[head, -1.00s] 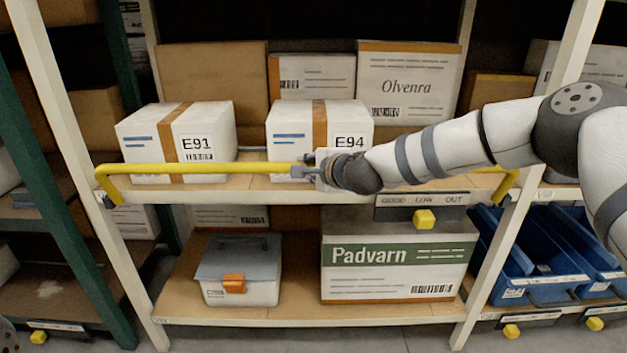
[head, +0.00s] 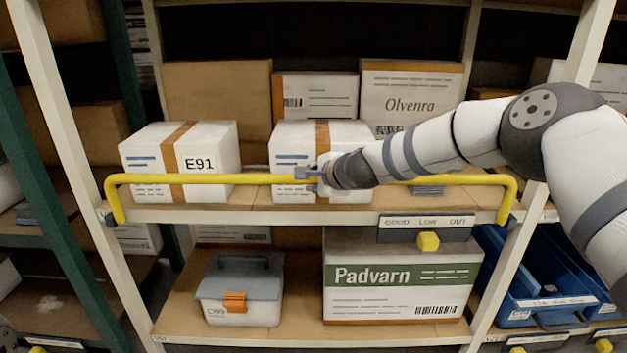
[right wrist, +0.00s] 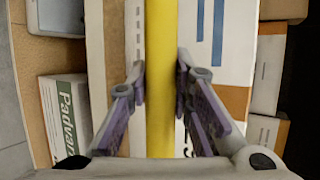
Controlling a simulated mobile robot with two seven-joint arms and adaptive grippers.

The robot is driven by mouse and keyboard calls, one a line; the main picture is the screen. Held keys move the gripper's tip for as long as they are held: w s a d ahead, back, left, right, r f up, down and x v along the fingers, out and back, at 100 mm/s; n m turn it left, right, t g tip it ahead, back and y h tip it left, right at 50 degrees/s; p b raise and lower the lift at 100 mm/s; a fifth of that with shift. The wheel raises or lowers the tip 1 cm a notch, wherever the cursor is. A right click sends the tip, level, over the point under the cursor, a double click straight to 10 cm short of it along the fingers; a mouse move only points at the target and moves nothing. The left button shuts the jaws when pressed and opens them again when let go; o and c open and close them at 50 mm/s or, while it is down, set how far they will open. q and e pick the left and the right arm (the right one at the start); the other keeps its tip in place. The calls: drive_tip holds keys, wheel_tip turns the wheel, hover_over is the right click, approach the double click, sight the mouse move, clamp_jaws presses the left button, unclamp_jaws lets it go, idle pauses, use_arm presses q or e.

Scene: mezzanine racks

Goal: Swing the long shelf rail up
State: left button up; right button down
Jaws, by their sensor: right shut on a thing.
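The long yellow shelf rail (head: 240,179) spans the front of the middle shelf (head: 250,214), with bent ends pivoting at the two front posts. It stands slightly above the shelf edge, in front of the lower part of the boxes. My right gripper (head: 304,174) is shut on the rail near its middle, its arm coming in from the right. In the right wrist view the rail (right wrist: 161,75) runs between the two fingers (right wrist: 161,88). My left gripper does not show.
White boxes E91 (head: 210,162) and another (head: 292,152), partly hidden by my gripper, stand behind the rail. A status sign with a yellow knob (head: 428,240) hangs below the shelf's right side. A toolbox (head: 240,288) and a Padvarn box (head: 398,276) occupy the lower shelf.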

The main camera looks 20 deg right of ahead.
drive_tip(key=shift+r, duration=0.1)
drive_tip(key=c, duration=1.4)
unclamp_jaws()
drive_tip(key=v, duration=1.2)
